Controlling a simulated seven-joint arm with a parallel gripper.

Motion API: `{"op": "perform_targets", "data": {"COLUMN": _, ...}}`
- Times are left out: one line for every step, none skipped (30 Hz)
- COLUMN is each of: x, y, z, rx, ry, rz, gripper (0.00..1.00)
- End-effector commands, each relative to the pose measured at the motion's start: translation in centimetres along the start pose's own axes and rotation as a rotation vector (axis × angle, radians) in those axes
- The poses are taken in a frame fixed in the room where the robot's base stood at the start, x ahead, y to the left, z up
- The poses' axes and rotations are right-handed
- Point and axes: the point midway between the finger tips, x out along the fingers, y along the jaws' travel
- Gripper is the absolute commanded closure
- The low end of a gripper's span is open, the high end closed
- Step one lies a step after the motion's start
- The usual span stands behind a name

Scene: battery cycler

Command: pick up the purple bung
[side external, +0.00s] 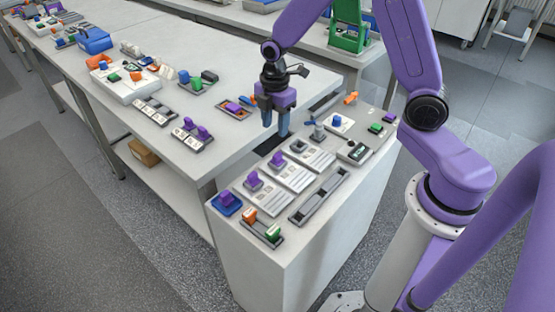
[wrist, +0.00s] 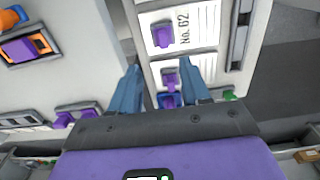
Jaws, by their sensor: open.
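Several purple pieces are in view, and I cannot tell which is the bung. One purple knob-like piece (side external: 278,159) stands on a white labelled plate on the near bench; the wrist view shows it beside "No. 62" (wrist: 162,35). A second purple piece (side external: 253,179) stands on the neighbouring plate, also in the wrist view (wrist: 170,77). A third (side external: 228,197) sits in a blue square tray (side external: 236,209), partly hidden in the wrist view (wrist: 170,100). My gripper (side external: 275,131) is open and empty, its blue fingers (wrist: 161,68) above the bench near its left edge.
Two purple pieces (side external: 203,131) stand on a rack on the long table, near an orange-rimmed tray (side external: 222,105) with a purple block. A grey slotted rail (side external: 319,196), an orange piece (side external: 249,215) and a green piece (side external: 273,230) are on the near bench.

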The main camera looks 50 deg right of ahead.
Motion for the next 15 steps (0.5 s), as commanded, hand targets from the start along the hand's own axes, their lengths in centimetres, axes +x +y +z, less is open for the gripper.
{"op": "perform_targets", "data": {"x": 1.1, "y": -0.2, "z": 0.1, "rx": 0.001, "ry": -0.002, "rz": -0.007, "gripper": 0.53}}
{"op": "perform_targets", "data": {"x": 1.6, "y": -0.1, "z": 0.1, "rx": 0.001, "ry": -0.002, "rz": -0.006, "gripper": 0.53}}
{"op": "perform_targets", "data": {"x": 2.2, "y": -0.1, "z": 0.1, "rx": 0.001, "ry": -0.002, "rz": -0.006, "gripper": 0.53}}
{"op": "perform_targets", "data": {"x": 2.7, "y": -0.2, "z": 0.1, "rx": 0.001, "ry": -0.002, "rz": -0.006, "gripper": 0.53}}
{"op": "perform_targets", "data": {"x": 3.2, "y": -0.2, "z": 0.1, "rx": 0.0, "ry": -0.002, "rz": -0.005, "gripper": 0.53}}
{"op": "perform_targets", "data": {"x": 3.7, "y": -0.2, "z": 0.1, "rx": 0.0, "ry": -0.002, "rz": -0.005, "gripper": 0.53}}
{"op": "perform_targets", "data": {"x": 4.1, "y": -0.1, "z": 0.1, "rx": 0.001, "ry": -0.001, "rz": -0.004, "gripper": 0.53}}
{"op": "perform_targets", "data": {"x": 4.4, "y": -0.1, "z": 0.1, "rx": 0.001, "ry": -0.001, "rz": -0.004, "gripper": 0.53}}
{"op": "perform_targets", "data": {"x": 4.7, "y": -0.1, "z": 0.1, "rx": 0.001, "ry": -0.001, "rz": -0.003, "gripper": 0.53}}
{"op": "perform_targets", "data": {"x": 5.0, "y": -0.1, "z": 0.1, "rx": 0.001, "ry": -0.001, "rz": -0.002, "gripper": 0.53}}
{"op": "perform_targets", "data": {"x": 5.1, "y": -0.1, "z": 0.0, "rx": 0.001, "ry": -0.001, "rz": -0.002, "gripper": 0.53}}
{"op": "perform_targets", "data": {"x": 5.3, "y": -0.1, "z": 0.0, "rx": 0.001, "ry": 0.0, "rz": -0.001, "gripper": 0.53}}
{"op": "perform_targets", "data": {"x": 5.4, "y": -0.1, "z": 0.0, "rx": 0.001, "ry": 0.0, "rz": -0.001, "gripper": 0.53}}
{"op": "perform_targets", "data": {"x": 5.5, "y": -0.1, "z": 0.0, "rx": 0.001, "ry": 0.0, "rz": -0.001, "gripper": 0.53}}
{"op": "perform_targets", "data": {"x": 5.7, "y": -0.1, "z": 0.1, "rx": 0.001, "ry": 0.0, "rz": -0.001, "gripper": 0.53}}
